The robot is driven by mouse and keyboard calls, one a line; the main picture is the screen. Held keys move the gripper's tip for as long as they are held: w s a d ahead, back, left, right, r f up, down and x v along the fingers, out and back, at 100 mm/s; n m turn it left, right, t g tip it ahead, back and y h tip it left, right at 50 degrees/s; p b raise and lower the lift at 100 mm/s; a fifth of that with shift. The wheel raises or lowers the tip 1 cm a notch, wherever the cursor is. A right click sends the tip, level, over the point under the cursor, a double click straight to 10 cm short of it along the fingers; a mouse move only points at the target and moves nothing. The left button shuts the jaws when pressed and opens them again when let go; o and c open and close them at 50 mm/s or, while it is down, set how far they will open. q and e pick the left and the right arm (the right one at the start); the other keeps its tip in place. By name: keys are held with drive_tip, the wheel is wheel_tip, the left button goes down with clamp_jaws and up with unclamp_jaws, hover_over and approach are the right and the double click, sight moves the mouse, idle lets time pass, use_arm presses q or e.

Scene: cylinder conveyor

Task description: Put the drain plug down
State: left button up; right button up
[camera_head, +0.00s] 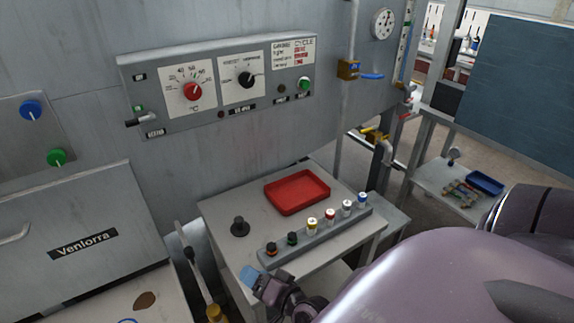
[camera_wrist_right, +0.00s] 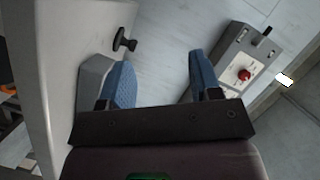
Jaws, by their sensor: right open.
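The black drain plug (camera_head: 239,226) stands upright on the grey table top, left of the red tray. It also shows in the right wrist view (camera_wrist_right: 124,41), beyond my fingertips and clear of them. My right gripper (camera_head: 254,277) is at the table's front edge, below and slightly right of the plug in the head view. Its blue fingers (camera_wrist_right: 158,82) are wide apart in the wrist view, with nothing between them. My left gripper is not in view.
A red tray (camera_head: 297,192) lies on the table (camera_head: 218,207). A grey rack (camera_head: 290,251) with several coloured-top cylinders runs along the table near my right gripper. A control panel (camera_head: 220,95) is on the wall behind. A blue tray (camera_head: 485,183) is on the far-right bench.

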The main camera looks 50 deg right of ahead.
drive_tip(key=s+d+f+n+g+h, duration=0.1)
drive_tip(key=s+f+n+g, duration=0.3)
drive_tip(key=s+n, duration=0.4)
drive_tip(key=f+n, duration=0.1)
drive_tip(key=n, duration=0.2)
drive_tip(key=shift+s+f+g+h, duration=0.3)
drive_tip(key=shift+s+f+g, duration=0.1)
drive_tip(key=shift+d, duration=0.1)
